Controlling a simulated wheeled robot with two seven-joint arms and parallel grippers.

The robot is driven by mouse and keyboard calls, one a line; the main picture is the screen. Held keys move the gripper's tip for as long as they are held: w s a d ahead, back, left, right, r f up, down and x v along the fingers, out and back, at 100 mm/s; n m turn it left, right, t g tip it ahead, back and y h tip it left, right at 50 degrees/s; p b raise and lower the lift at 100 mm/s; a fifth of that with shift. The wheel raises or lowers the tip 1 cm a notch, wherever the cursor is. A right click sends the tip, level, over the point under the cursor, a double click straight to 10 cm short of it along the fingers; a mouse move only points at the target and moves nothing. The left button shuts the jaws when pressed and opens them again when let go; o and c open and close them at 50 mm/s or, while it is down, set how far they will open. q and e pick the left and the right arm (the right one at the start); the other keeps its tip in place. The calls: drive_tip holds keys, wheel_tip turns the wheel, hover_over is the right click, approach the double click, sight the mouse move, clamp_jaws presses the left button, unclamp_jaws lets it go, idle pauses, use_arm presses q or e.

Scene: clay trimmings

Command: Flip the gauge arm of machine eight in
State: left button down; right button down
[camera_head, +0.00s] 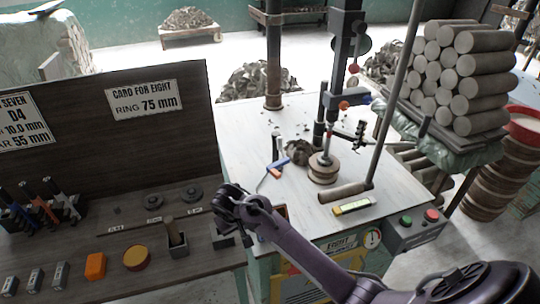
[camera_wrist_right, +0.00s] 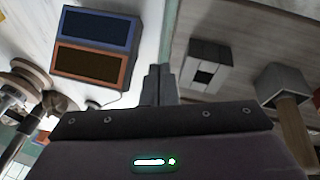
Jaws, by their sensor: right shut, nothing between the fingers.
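Machine eight is the pale-topped bench (camera_head: 235,130) with an "EIGHT" label (camera_head: 341,245) on its front. A vertical spindle (camera_head: 328,130) stands over a round clay-coloured stack (camera_head: 323,170). Beside the spindle is a thin dark jointed arm (camera_head: 350,136), which may be the gauge arm; its exact position is hard to tell. My right gripper (camera_head: 228,208) is over the gap between the dark bench and machine eight, left of the spindle and well apart from it. In the wrist view its fingers (camera_wrist_right: 159,86) are together and empty. My left gripper is not in view.
A blue-and-orange box (camera_wrist_right: 96,45) is near my right gripper. A control box (camera_head: 412,230) with red and green buttons is at the right. Stacked clay rolls (camera_head: 470,85) stand behind it.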

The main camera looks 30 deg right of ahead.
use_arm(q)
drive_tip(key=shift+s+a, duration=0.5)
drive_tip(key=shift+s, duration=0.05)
use_arm(e)
drive_tip(key=w+d+r+m+h, duration=0.2)
drive_tip(key=w+d+r, duration=0.3)
drive_tip(key=r, duration=0.4)
drive_tip(key=w+d+r+m+h, duration=0.1)
drive_tip(key=w+d+r+m, duration=0.1)
drive_tip(key=w+d+r, duration=0.4)
wheel_tip(320, 180, up, 3)
drive_tip(key=shift+w+d+f+m+g+h, duration=0.1)
drive_tip(key=shift+w+d+m+g+h, duration=0.25)
drive_tip(key=shift+w, duration=0.6)
drive_tip(key=shift+f, duration=0.1)
